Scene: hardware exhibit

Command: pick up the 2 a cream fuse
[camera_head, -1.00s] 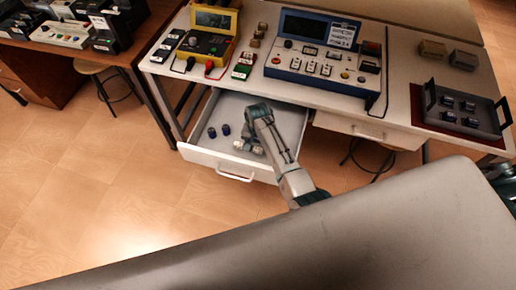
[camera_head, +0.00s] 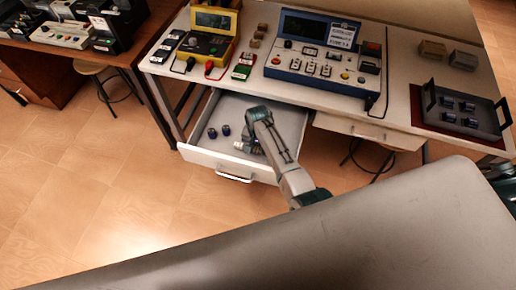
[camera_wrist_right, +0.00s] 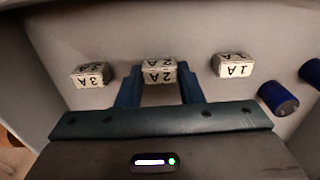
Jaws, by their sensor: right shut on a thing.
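The cream 2 A fuse (camera_wrist_right: 158,74) is in the middle of a row in the right wrist view, its label upside down. My right gripper (camera_wrist_right: 158,82) is shut on it, with one blue finger on each side. In the head view my right gripper (camera_head: 250,145) is down inside the open drawer (camera_head: 208,158) and mostly hides the fuse. The cream 3 A fuse (camera_wrist_right: 91,75) and the cream 1 A fuse (camera_wrist_right: 233,65) stand apart from the fingers, one on each side. My left gripper is not in view.
Two dark blue parts (camera_head: 218,131) lie in the drawer, left of the gripper. Above are the bench with a yellow meter (camera_head: 207,42), a blue test panel (camera_head: 318,62) and a grey tray (camera_head: 484,128).

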